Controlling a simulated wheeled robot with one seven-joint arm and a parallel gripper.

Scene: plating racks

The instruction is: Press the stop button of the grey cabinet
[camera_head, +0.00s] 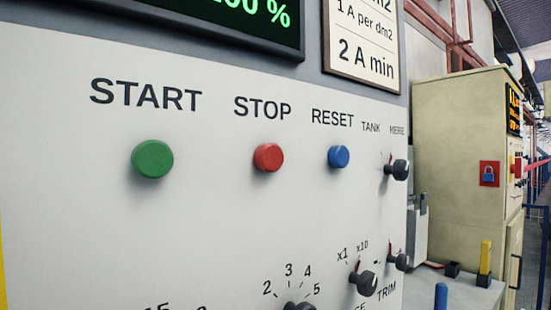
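A light grey control panel (220,215) fills most of the view, seen at an angle. Its red round button (268,157) sits under the printed word STOP (262,108) and stands out from the panel. A green button (152,159) is to its left under START, and a blue button (339,156) is to its right under RESET. Nothing covers the red button. My gripper does not show in this view.
Black knobs (363,283) stick out at the panel's lower right. A display with green digits (240,15) and a sign (362,40) hang above. A beige cabinet (455,150) stands further right. The space before the buttons looks clear.

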